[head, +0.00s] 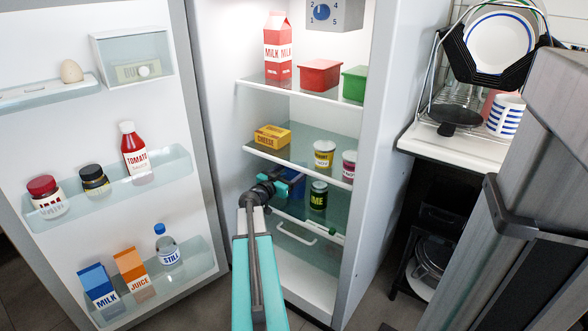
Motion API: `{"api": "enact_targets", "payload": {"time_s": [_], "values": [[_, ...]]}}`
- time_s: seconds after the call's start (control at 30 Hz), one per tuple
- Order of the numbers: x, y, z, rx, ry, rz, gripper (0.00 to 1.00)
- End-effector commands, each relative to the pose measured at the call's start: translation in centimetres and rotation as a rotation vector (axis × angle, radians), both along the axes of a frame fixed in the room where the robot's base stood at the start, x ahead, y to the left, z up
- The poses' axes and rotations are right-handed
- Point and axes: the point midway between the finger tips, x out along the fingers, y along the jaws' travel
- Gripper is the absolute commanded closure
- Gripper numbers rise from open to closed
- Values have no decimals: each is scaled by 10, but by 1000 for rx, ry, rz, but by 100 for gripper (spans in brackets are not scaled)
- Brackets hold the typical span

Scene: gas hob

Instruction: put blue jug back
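The fridge (203,120) stands open. A blue object (293,186) is on its lower glass shelf, behind my gripper (276,184). My gripper hides much of it, so I cannot tell whether it is the blue jug or a blue box. My gripper reaches into the fridge at that shelf, at or very near the blue object. Its fingers are too small and too covered to show whether they are open, shut or touching it. No other blue jug is clear in view.
A green LIME jar (318,196) stands just right of the blue object. Above are cheese (272,137), two small pots, a red box (320,75), a green box (354,84) and milk (278,50). The open door (110,245) holds bottles and cartons at left.

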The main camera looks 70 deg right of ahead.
Motion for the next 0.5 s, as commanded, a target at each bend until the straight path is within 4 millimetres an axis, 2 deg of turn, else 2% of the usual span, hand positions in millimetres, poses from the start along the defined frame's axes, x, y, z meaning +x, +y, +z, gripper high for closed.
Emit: {"api": "enact_targets", "payload": {"time_s": [0.3,0.33,0.43,0.5], "values": [[1,0,-2,-2,1,1,93],[1,0,-4,0,0,1,31],[1,0,-4,0,-1,1,14],[1,0,-4,0,0,1,14]]}}
